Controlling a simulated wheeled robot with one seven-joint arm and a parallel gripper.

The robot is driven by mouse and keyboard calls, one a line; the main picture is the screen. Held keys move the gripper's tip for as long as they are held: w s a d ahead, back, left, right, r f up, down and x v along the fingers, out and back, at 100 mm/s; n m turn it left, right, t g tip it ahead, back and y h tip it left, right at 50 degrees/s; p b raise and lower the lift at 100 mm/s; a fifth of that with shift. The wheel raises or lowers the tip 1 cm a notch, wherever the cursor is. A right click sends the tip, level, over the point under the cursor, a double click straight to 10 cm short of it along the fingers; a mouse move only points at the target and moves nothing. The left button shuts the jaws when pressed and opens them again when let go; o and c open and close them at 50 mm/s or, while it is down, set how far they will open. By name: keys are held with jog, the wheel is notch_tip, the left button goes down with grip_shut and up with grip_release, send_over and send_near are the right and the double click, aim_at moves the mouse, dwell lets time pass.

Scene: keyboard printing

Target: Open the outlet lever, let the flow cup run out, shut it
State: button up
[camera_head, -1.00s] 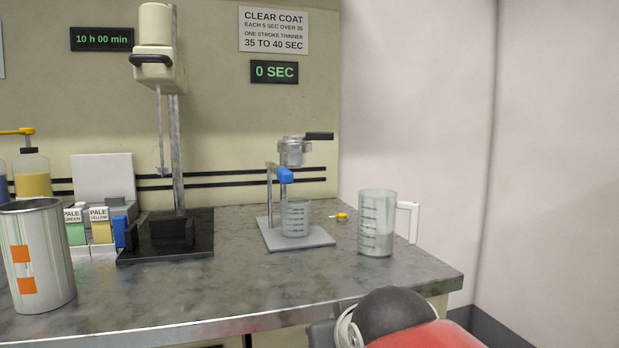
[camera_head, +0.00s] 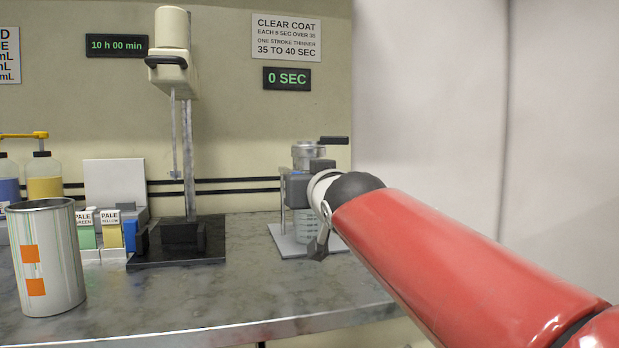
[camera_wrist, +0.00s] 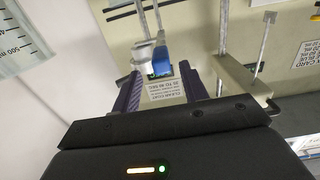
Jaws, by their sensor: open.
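The silver flow cup (camera_head: 305,151), with a black handle at its top right, sits on a stand above the bench. In the head view my gripper hides the blue outlet lever. In the wrist view the blue lever (camera_wrist: 161,58) shows at the far end of the gap between my fingertips. My gripper (camera_wrist: 160,88) is open, its two dark purple fingers apart; I cannot tell whether either touches the lever. The timer display (camera_head: 287,78) reads 0 SEC.
A mixer stand (camera_head: 188,130) with a black base stands left of the flow cup. A striped can (camera_head: 48,258) is at the front left. A graduated cup (camera_wrist: 22,40) shows at the wrist view's upper left. The bench front between can and arm is clear.

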jog(key=x, duration=0.8)
jog(key=shift+w+a+r, duration=0.1)
jog(key=shift+r, duration=0.3)
grip_shut()
